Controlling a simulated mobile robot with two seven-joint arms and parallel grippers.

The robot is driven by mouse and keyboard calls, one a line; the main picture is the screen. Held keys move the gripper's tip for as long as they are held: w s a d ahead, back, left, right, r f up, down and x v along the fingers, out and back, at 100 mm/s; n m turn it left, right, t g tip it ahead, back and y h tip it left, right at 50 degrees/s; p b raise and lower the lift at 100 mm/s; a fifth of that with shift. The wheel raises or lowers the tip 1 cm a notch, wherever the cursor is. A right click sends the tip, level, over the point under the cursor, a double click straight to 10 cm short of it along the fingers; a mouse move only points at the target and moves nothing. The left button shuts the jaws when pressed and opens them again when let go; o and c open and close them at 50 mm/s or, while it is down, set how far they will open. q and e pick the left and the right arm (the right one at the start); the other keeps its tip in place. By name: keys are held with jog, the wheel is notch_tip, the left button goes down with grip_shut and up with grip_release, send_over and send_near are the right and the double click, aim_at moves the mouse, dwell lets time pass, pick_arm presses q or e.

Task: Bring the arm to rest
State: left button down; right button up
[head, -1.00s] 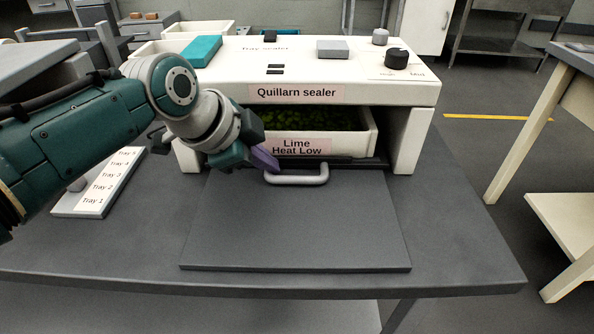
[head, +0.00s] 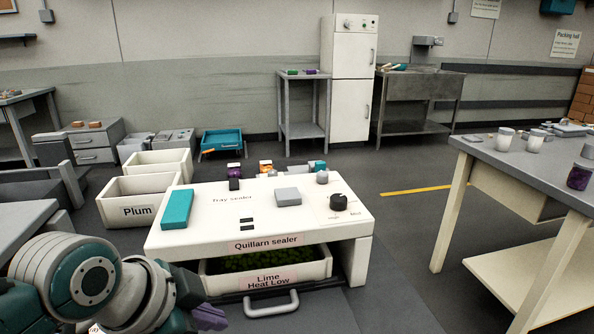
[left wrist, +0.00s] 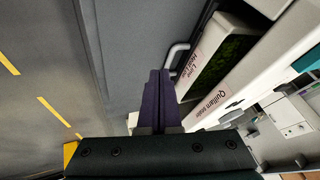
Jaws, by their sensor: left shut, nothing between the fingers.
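My left gripper (head: 208,317) is at the lower left of the head view, in front of the sealer and left of its handle. Its purple fingers (left wrist: 157,100) also show in the left wrist view, closed together with nothing between them. The metal handle (head: 271,304) is in front of the tray, apart from the fingers. My right gripper is not in view.
A teal block (head: 176,209), a grey block (head: 288,196) and a black knob (head: 338,202) are on top of the sealer. A white Plum bin (head: 141,199) stands behind left. A table with jars (head: 536,140) is at the right, with open floor between.

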pick_arm(q)
jog(key=s+a+r+n+g+y+p, duration=0.1)
jog(key=s+a+r+n+p, duration=0.1)
jog(key=s+r+n+p, duration=0.55)
jog(key=s+a+r+n+g+y+p, duration=0.1)
jog(key=s+a+r+n+p, duration=0.1)
jog(key=s+r, duration=1)
jog(key=s+r+p, duration=0.2)
jog(key=r+p, duration=1.5)
jog(key=p, duration=0.1)
jog(key=s+r+p, duration=0.1)
jog(key=r+p, duration=1.6)
jog(key=p, duration=0.2)
jog(key=shift+s+a+r+y, duration=0.25)
jog(key=shift+s+r+y, duration=0.05)
jog(key=shift+s+r, duration=0.1)
